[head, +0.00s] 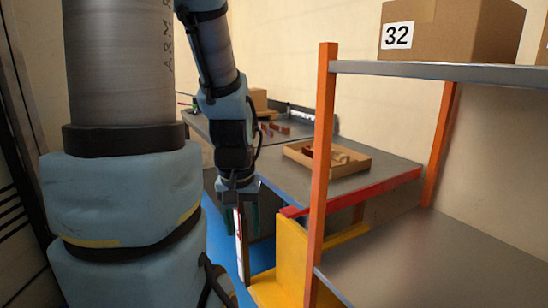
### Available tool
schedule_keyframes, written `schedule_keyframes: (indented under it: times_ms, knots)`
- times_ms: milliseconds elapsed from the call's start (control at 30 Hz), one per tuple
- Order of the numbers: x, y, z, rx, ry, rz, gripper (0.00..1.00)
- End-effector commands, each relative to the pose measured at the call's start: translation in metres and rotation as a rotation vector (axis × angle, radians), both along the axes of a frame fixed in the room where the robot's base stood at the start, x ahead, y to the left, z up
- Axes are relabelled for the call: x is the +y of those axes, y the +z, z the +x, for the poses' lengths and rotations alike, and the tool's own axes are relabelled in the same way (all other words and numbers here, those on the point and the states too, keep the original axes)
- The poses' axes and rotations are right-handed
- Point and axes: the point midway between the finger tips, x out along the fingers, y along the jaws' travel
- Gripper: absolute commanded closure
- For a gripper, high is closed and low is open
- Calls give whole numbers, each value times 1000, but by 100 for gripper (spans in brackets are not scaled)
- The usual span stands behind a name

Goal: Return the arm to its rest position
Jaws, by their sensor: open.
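My arm shows in the head view, with its large blue-and-grey links at the left and its forearm hanging down near the middle. My gripper (239,215) points downward at the end of the forearm, in front of the near edge of the grey worktable (285,178). It is open. A thin whitish upright strip shows at the fingers, and I cannot tell whether it is part of the gripper or something behind it. The area below the fingertips is partly hidden.
A shelf rack with orange posts (322,170) and grey shelves stands close at the right, bearing a cardboard box (450,32) marked 32. A wooden tray (345,172) with parts lies on the worktable. A yellow structure (280,270) stands below. Blue floor (222,240) shows beside my arm.

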Motion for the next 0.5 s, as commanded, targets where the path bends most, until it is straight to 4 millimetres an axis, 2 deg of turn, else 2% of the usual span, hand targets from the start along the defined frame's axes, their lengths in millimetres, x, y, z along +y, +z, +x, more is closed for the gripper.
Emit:
schedule_keyframes:
  times_ms: [33, 233, 400, 500]
  knots:
    - [0, 14, 0, 0, 0, 0, 43]
    - [0, 48, 0, 0, -1, 0, 43]
    - [0, 88, 0, 0, -1, 0, 43]
    - [0, 102, 0, 1, -1, 0, 43]
